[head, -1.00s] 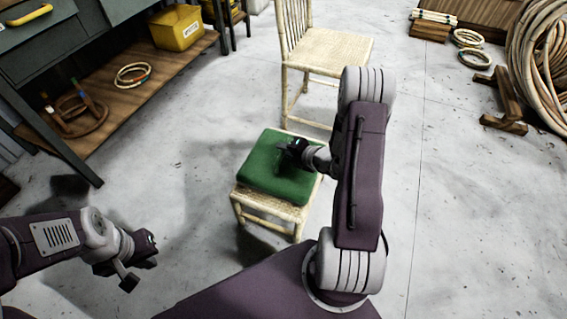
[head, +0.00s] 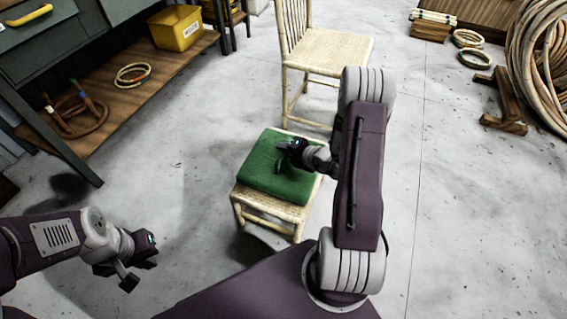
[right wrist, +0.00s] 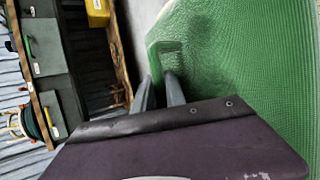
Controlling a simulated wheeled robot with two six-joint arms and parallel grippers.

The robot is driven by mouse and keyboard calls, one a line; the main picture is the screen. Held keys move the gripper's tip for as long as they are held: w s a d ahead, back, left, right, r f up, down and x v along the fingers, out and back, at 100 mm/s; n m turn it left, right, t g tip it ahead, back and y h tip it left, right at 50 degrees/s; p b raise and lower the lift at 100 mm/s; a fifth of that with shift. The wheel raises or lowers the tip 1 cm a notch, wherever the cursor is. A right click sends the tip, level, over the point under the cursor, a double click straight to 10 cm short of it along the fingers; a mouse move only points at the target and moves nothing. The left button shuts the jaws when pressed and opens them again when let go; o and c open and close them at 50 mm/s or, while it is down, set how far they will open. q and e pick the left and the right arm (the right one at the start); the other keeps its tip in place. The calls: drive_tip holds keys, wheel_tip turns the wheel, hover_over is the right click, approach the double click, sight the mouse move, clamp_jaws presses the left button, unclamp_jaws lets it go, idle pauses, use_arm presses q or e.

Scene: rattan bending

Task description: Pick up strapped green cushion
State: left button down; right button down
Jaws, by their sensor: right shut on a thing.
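The green cushion (head: 268,172) lies on the low rattan stool (head: 268,206) in the middle of the head view. My right gripper (head: 283,157) is over the cushion's top. In the right wrist view the cushion (right wrist: 250,60) fills the right side, and its green strap (right wrist: 163,47) stands up as a loop between the fingers of my right gripper (right wrist: 160,92). The right gripper is shut on the strap. My left gripper (head: 140,268) is at the lower left of the head view, away from the stool; its jaws are too unclear to judge.
A rattan chair (head: 328,50) stands just behind the stool. A workbench with a wooden shelf (head: 110,105) and a yellow bin (head: 178,28) is at the left. Rattan coils (head: 545,60) and a wooden stand (head: 503,105) are at the right. The floor between is clear.

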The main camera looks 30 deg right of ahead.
drive_tip(key=shift+r+p, duration=0.55)
drive_tip(key=r+p, duration=0.2)
drive_tip(key=d+r+p, duration=0.1)
drive_tip(key=r+p, duration=0.1)
drive_tip(key=shift+w+r, duration=0.15)
drive_tip(key=shift+r, duration=0.15)
drive_tip(key=w+d+r+p, duration=0.2)
drive_tip(key=d+r+p, duration=0.3)
drive_tip(key=d, duration=0.5)
drive_tip(key=shift+w+d+r+p, duration=0.15)
drive_tip(key=shift+d+p, duration=0.05)
drive_tip(key=shift+p, duration=0.5)
